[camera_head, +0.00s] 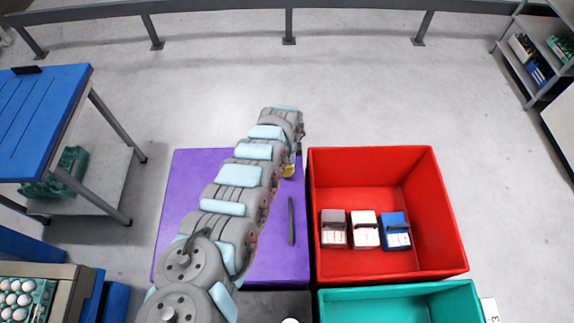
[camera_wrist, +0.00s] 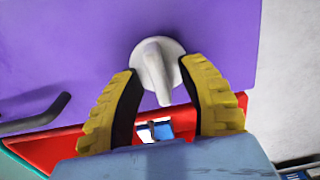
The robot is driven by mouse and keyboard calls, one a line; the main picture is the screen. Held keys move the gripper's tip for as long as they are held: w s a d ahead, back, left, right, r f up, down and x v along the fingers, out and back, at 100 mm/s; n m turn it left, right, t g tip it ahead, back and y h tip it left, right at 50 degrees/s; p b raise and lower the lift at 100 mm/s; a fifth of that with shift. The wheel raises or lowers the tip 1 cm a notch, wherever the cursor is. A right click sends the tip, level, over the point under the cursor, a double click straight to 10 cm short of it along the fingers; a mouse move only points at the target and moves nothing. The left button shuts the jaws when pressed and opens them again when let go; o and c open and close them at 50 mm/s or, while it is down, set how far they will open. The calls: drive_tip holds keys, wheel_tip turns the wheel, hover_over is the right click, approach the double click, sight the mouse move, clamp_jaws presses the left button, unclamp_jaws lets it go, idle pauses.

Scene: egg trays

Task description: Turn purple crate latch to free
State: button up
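The purple crate (camera_head: 190,180) lies closed beneath my arm in the head view, and its lid fills the upper part of the wrist view (camera_wrist: 70,45). The latch (camera_wrist: 152,62) is a pale grey round knob with a raised grip that points toward the bottom of the wrist view, tilted slightly right. My gripper (camera_wrist: 161,78) is open, with one yellow finger on each side of the latch and gaps visible. In the head view a bit of yellow finger (camera_head: 288,170) shows at the crate's right side; the latch is hidden there.
A dark bar handle (camera_head: 291,221) is on the purple lid. An open red crate (camera_head: 440,200) with three small boxes stands close on the right, and a teal crate (camera_head: 400,289) is in front of it. A blue-topped table (camera_head: 50,100) stands at left.

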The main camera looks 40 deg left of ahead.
clamp_jaws()
drive_tip(key=shift+n, duration=0.3)
drive_tip(key=shift+d+n+p, duration=0.1)
drive_tip(key=shift+n+p, duration=1)
drive_tip(key=shift+n, duration=0.1)
drive_tip(key=n+p, duration=0.1)
drive_tip(key=n, duration=0.8)
drive_tip(key=shift+a+f+n, duration=0.1)
drive_tip(key=shift+a+n, duration=0.1)
drive_tip(key=shift+n, duration=0.2)
drive_tip(key=shift+a+n+b, duration=0.1)
drive_tip(key=shift+n+b, duration=0.2)
drive_tip(key=shift+n, duration=2.3)
